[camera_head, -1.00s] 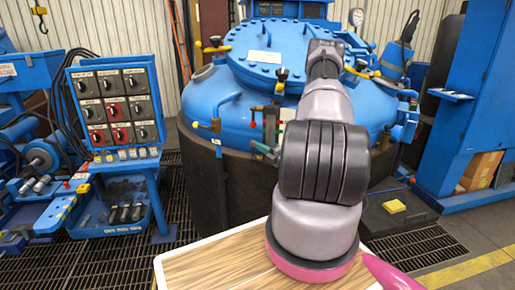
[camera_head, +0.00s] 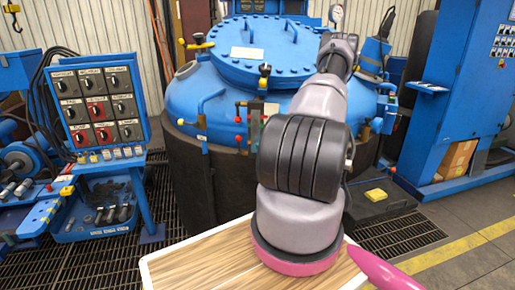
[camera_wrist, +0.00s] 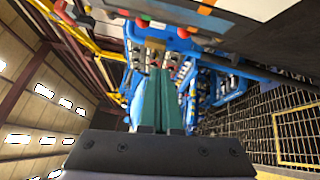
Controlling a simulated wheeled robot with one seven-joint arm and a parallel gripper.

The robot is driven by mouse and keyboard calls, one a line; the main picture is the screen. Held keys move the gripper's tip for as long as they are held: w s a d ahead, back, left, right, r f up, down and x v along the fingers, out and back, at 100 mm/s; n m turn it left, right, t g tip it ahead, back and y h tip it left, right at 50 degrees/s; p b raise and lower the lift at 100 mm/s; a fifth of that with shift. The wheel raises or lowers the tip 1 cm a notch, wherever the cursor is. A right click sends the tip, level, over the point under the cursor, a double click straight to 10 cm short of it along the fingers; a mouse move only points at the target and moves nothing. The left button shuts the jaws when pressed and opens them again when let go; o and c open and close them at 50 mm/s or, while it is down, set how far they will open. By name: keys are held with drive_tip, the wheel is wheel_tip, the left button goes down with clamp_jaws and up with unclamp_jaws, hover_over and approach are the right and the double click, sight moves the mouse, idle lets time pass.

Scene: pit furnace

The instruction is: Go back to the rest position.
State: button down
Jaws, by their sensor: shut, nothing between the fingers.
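My gripper (camera_wrist: 160,74) shows in the wrist view as two long green fingers pressed together, with nothing between them. Its dark mount fills the bottom of that view. In the head view my arm reaches up from the wooden-topped base toward the upper right, and its far end is near the furnace's right side. The fingers cannot be made out there. The blue furnace (camera_head: 205,98) with its bolted round lid (camera_head: 285,58) stands behind the arm, partly hidden by it.
A control panel (camera_head: 97,105) with rotary switches stands at left, above a blue tool stand (camera_head: 95,225). A tall blue cabinet (camera_head: 455,110) is at right. A dark block with a yellow pad (camera_head: 376,195) sits on the floor grating. Open floor (camera_head: 470,225) lies at lower right.

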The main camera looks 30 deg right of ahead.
idle(0.5)
drive_tip(key=s+a+r+n+g+y, duration=0.2)
drive_tip(key=a+r+n+g+y, duration=0.2)
drive_tip(key=a+r+n+g, duration=0.5)
drive_tip(key=s+a+r+n+g+y, duration=0.35)
drive_tip(key=a+r+n+g, duration=0.25)
drive_tip(key=a+r+n, duration=0.75)
drive_tip(key=s+r+n+t+h, duration=0.4)
drive_tip(key=s+r+n+h, duration=0.7)
drive_tip(key=n, duration=1.1)
wheel_tip(320, 180, up, 4)
drive_tip(key=shift+s+a+f, duration=0.1)
drive_tip(key=shift+s+a, duration=0.35)
drive_tip(key=shift+s, duration=0.45)
